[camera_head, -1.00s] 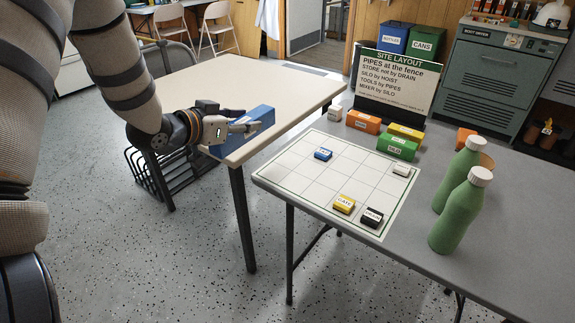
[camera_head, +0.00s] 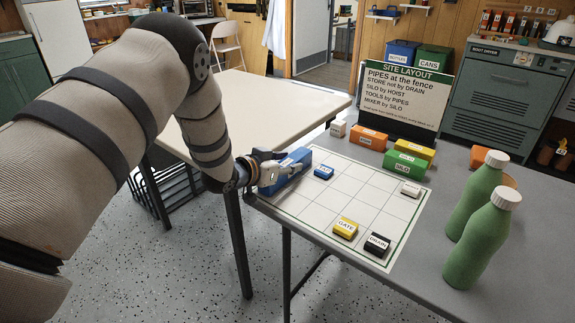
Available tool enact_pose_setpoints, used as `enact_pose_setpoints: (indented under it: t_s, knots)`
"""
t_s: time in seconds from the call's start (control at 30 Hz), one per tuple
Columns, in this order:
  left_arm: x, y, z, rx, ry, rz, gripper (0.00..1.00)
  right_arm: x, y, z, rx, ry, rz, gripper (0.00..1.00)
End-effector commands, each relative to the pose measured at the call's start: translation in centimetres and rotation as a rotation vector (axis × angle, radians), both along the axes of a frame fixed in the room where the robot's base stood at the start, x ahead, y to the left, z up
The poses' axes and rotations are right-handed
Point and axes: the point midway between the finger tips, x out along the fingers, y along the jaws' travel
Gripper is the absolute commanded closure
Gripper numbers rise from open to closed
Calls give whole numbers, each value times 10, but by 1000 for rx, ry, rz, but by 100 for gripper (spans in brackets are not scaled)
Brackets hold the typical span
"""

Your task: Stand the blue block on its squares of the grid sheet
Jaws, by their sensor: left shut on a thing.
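The long blue block (camera_head: 291,172) is in my left gripper (camera_head: 284,171), which is shut on it. Block and gripper are at the far left edge of the grid sheet (camera_head: 341,185) on the grey table. I cannot tell whether the block touches the sheet. The gripper covers part of the block. On the sheet lie a small blue block (camera_head: 324,172), a yellow block marked GATE (camera_head: 346,227), a black block marked DRAIN (camera_head: 377,243) and a white block (camera_head: 411,188). My right gripper is not in view.
Behind the sheet are a small white block (camera_head: 338,128), orange (camera_head: 368,138), green (camera_head: 405,163) and yellow (camera_head: 414,152) blocks, and the SITE LAYOUT board (camera_head: 402,95). Two green bottles (camera_head: 478,245) stand at right. A cream table (camera_head: 258,108) is behind left.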

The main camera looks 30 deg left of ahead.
Motion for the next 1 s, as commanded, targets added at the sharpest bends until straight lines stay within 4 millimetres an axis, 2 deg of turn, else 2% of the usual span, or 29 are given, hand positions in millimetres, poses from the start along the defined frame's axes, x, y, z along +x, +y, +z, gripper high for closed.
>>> enact_pose_setpoints:
  t_s: [0.2, 0.23, 0.3, 0.67, 0.77, 1.0]
  knots:
    - [0, 0, -2, 0, -2, 0, 100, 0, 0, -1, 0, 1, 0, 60]
    - [0, 0, -2, 0, -2, 0, 63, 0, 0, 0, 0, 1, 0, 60]
    - [0, 0, -2, 1, -2, 0, 47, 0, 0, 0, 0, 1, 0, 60]
    - [0, 0, 4, 1, -5, 0, 47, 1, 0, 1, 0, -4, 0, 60]
    - [-12, 1, 12, -1, -6, 0, 47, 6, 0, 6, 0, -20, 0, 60]
    - [-66, 6, 39, -2, -12, 2, 47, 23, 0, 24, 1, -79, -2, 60]
